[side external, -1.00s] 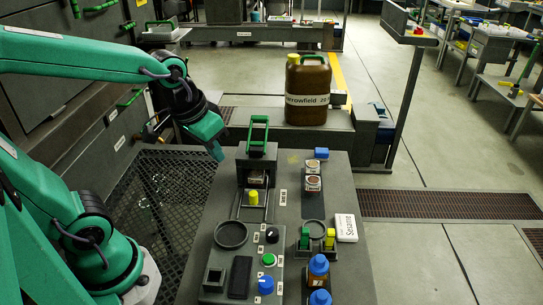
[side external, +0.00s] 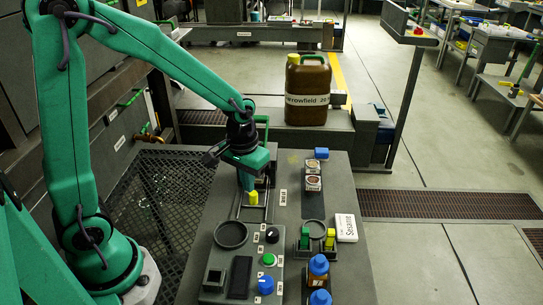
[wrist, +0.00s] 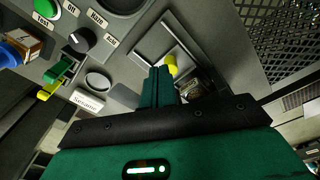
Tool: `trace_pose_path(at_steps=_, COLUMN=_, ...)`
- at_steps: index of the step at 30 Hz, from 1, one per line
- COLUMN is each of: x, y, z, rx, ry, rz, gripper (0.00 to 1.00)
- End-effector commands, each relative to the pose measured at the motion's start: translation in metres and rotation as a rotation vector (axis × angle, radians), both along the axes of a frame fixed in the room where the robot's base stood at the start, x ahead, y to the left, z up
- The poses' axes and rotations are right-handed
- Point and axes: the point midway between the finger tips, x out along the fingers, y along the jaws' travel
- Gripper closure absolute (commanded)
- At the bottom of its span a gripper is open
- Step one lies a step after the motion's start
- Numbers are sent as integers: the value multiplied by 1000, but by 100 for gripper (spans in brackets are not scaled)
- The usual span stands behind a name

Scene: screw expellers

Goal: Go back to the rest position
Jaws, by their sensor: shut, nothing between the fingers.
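My gripper (side external: 247,184) hangs over the left back part of the grey bench (side external: 339,252), with its fingers pointing down. The fingers are together with nothing between them. They also show together in the wrist view (wrist: 162,80). In the wrist view the yellow knob (wrist: 172,64) shows just beyond the fingertips.
A brown jug (side external: 307,90) stands behind. Mesh grating (side external: 160,215) lies left of the bench.

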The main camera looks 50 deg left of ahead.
Motion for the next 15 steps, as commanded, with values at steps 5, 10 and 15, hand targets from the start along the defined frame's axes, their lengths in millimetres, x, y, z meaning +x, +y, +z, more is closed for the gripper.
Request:
trace_pose_path(at_steps=5, x=5, y=-1, z=-22, rx=1, ry=40, rz=19, gripper=100)
trace_pose_path(at_steps=10, x=7, y=-2, z=-32, rx=1, ry=56, rz=29, gripper=100)
trace_pose_path(at_steps=15, x=8, y=-2, z=-34, rx=1, ry=59, rz=31, gripper=100)
